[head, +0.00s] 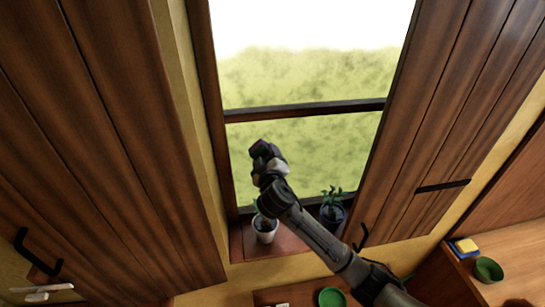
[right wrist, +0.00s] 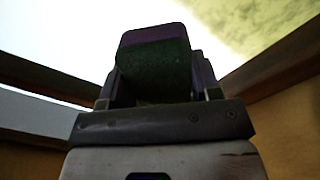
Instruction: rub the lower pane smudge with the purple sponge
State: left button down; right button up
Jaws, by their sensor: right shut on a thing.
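My right gripper (head: 266,158) is raised in front of the window's lower pane (head: 325,150), left of its middle. It is shut on the purple sponge (head: 261,147). In the right wrist view the sponge (right wrist: 155,62) shows a purple edge and a dark green face between the fingers. I cannot tell in either view whether the sponge touches the glass. No smudge stands out against the mottled green seen through the pane; the gripper may hide it. My left gripper is not in view.
A dark crossbar (head: 305,110) divides the window. Two potted plants, one in a white pot (head: 265,232) and one in a dark pot (head: 332,215), stand on the sill below my right arm. Wooden shutters (head: 110,120) flank the window.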

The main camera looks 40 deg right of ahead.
jog(key=p+v, duration=0.1)
jog(key=v, duration=0.5)
jog(key=shift+p, duration=0.35)
jog(key=shift+s, duration=0.1)
dwell(0.4)
jog(key=p+v, duration=0.1)
jog(key=v, duration=0.2)
dwell(0.3)
dwell(0.5)
